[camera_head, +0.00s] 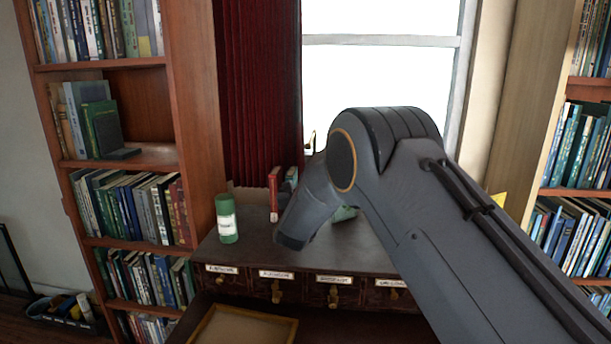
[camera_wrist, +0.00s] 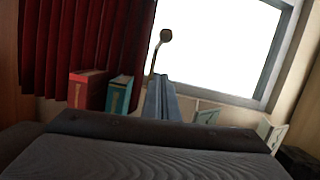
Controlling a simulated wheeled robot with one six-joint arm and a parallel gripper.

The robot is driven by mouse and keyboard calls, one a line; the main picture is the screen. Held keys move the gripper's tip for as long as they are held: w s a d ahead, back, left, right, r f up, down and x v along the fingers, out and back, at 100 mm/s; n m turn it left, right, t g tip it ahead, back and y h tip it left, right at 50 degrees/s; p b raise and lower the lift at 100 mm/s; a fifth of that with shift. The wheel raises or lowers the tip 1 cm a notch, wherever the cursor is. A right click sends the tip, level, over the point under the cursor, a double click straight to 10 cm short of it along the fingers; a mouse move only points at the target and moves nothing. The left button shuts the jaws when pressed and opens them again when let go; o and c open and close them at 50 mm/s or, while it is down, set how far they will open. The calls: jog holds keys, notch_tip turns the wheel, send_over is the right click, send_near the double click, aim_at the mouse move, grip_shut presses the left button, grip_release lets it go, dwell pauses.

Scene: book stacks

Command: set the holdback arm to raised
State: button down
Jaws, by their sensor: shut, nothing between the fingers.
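The holdback arm shows in the wrist view as a thin stem with a round brownish knob (camera_wrist: 166,36), standing up against the bright window beside the red curtain (camera_wrist: 75,45). It leans slightly right, and its lower end is hidden behind my gripper. In the head view my arm hides the fingers.
A card cabinet (camera_head: 249,256) stands below the window. On it are a green bottle (camera_head: 227,219) and a red book (camera_head: 274,194); a red book (camera_wrist: 86,90) and teal book (camera_wrist: 119,94) stand left of my fingers. Bookcases (camera_head: 190,120) flank the window.

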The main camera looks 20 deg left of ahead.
jog(key=shift+w+a+r+p, duration=0.15)
jog(key=shift+w+r+p, duration=0.45)
jog(key=shift+r, duration=0.2)
jog(key=shift+w+a+r+p, duration=0.2)
jog(key=shift+w+r+p, duration=0.35)
jog(key=shift+r, duration=0.25)
jog(key=shift+w+a+r+p, duration=0.15)
jog(key=shift+w+r+p, duration=0.45)
jog(key=shift+r, duration=0.2)
jog(key=shift+r, duration=0.15)
